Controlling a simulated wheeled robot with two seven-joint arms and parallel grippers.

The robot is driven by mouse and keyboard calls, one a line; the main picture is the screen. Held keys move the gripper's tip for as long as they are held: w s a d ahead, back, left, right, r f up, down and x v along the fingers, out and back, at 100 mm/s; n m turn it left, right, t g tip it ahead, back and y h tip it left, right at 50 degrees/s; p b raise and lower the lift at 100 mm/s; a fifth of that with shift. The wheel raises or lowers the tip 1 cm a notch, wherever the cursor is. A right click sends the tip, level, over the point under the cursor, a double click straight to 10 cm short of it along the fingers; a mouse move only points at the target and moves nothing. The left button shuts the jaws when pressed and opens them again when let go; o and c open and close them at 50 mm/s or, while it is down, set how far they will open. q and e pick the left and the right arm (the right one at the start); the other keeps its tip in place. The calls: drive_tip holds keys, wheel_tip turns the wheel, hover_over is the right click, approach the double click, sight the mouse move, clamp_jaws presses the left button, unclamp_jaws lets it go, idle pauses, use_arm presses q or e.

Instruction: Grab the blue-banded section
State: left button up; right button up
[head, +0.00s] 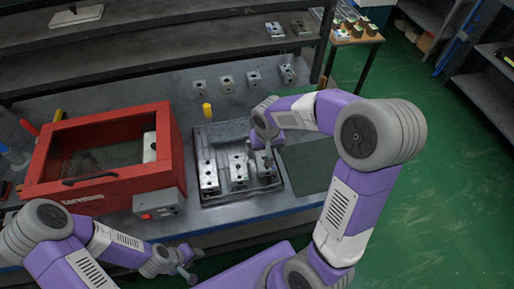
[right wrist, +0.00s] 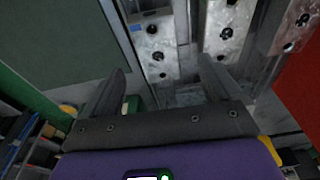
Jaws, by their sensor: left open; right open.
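Three metal valve blocks stand in a grey metal tray (head: 222,199): a left one (head: 209,180), a middle one (head: 238,174) and a right one (head: 266,165). In the right wrist view, the block nearest the green mat (right wrist: 156,47) carries a small blue patch near one corner; I take it to be the right block. My right gripper (head: 267,147) is open above that block. In the right wrist view its fingers (right wrist: 160,68) point toward the block, one on either side; contact cannot be told. My left gripper (head: 192,266) is open and empty near the bench's front edge.
A red box with a window (head: 160,180) stands left of the tray. A dark green mat (head: 308,165) lies clear to its right. More blocks (head: 227,83) stand behind the tray, and others on the shelf (head: 275,30). A yellow-topped item (head: 207,110) stands behind the tray.

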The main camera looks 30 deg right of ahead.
drive_tip(key=f, duration=0.2)
drive_tip(key=f+b, duration=0.1)
drive_tip(key=f, duration=0.1)
drive_tip(key=w+f+b, duration=0.1)
drive_tip(key=f, duration=0.2)
drive_tip(key=shift+w+d+f, duration=0.1)
drive_tip(key=shift+d, duration=0.3)
drive_tip(key=c, duration=1.4)
drive_tip(key=shift+w, duration=0.1)
